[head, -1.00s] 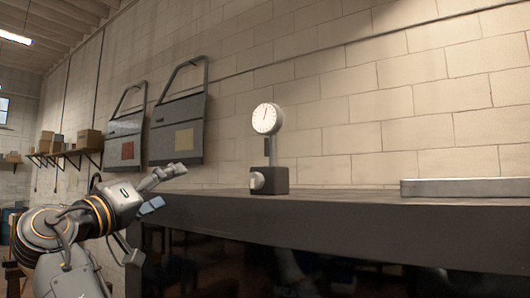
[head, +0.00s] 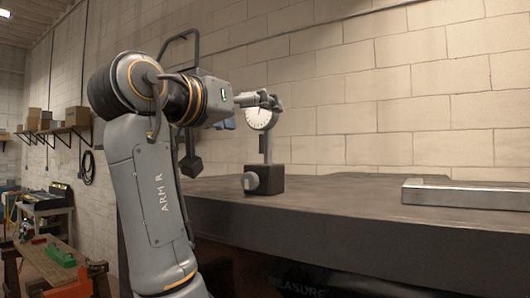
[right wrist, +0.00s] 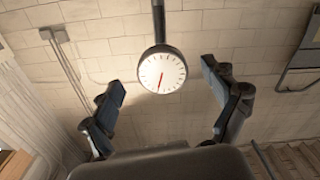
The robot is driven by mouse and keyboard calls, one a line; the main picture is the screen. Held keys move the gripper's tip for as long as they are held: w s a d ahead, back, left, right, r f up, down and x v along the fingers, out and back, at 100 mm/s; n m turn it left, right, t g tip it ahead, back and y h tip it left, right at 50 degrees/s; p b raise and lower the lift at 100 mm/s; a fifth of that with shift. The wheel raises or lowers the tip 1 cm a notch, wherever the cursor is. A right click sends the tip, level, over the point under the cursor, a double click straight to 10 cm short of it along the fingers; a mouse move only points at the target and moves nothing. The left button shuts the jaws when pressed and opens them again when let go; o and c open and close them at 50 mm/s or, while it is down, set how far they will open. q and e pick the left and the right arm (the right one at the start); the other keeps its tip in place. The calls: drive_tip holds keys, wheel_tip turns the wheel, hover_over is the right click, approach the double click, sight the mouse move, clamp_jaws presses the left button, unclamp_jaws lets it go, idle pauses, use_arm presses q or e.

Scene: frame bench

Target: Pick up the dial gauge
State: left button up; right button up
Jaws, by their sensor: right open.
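The dial gauge (head: 259,118) has a round white face in a grey rim and sits on a grey post above a dark block base on the bench. My right gripper (head: 272,101) is raised at the gauge's height and overlaps the top of its dial in the head view. In the right wrist view the dial (right wrist: 162,73) appears ahead, between the two spread fingers of the right gripper (right wrist: 168,92), with clear space on both sides. The gripper is open and empty. My left gripper is not in view.
The dark bench top (head: 340,198) is mostly clear. A flat grey metal bar (head: 470,194) lies on it at the right. A block wall stands behind. At the left are a shelf with boxes (head: 77,116) and a low table with a green item (head: 60,256).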

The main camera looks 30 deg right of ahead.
sight(258, 114)
drive_tip(key=shift+w+d+r+p, duration=0.1)
drive_tip(key=shift+d+r+p, duration=0.1)
drive_tip(key=shift+p, duration=0.1)
drive_tip(key=p+x, duration=0.3)
drive_tip(key=x, duration=0.1)
drive_tip(key=shift+w+r, duration=0.1)
drive_tip(key=shift+r, duration=0.05)
drive_tip(key=shift+w+d, duration=0.15)
drive_tip(key=shift+d, duration=0.25)
drive_tip(key=shift+a, duration=0.2)
drive_tip(key=shift+c, duration=0.4)
drive_tip(key=shift+a, duration=0.15)
drive_tip(key=c, duration=0.7)
clamp_jaws()
